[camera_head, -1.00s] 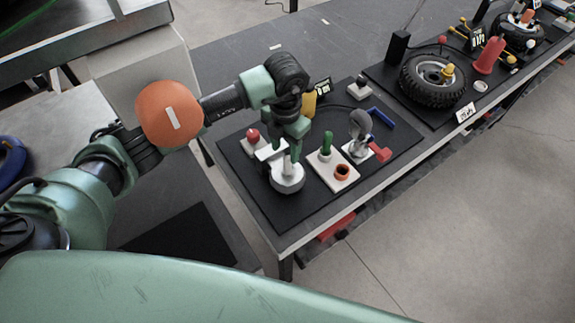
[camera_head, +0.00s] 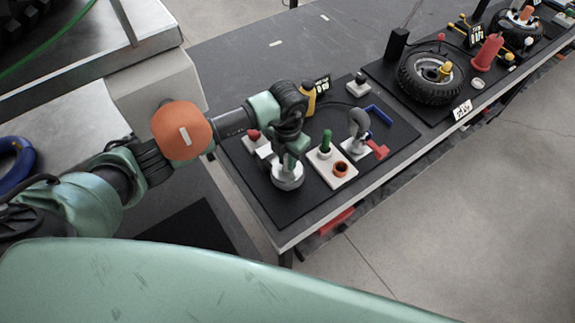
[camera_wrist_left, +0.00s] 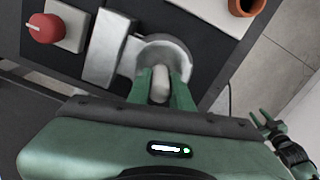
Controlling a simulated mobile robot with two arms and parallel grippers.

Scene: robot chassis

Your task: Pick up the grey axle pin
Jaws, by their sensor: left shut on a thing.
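The grey axle pin (camera_wrist_left: 160,85) stands between the two green fingers of my left gripper (camera_wrist_left: 162,88) in the left wrist view. The fingers are shut on its upper part. Its lower end meets a round grey metal base (camera_wrist_left: 172,50). I cannot tell whether the pin is seated in it or just clear. In the head view my left gripper (camera_head: 289,164) points down over that round base (camera_head: 288,180), and the fingers hide the pin. My right gripper (camera_wrist_left: 263,120) shows small at the right of the left wrist view, its fingers apart and empty.
The black mat (camera_head: 285,212) also holds a red knob (camera_head: 254,135), a white block with a green peg (camera_head: 326,142) and orange ring (camera_head: 341,169), a grey knobbed part (camera_head: 358,122), a yellow bottle (camera_head: 308,98) and a blue hex key (camera_head: 379,114). A tyre (camera_head: 428,90) lies farther right.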

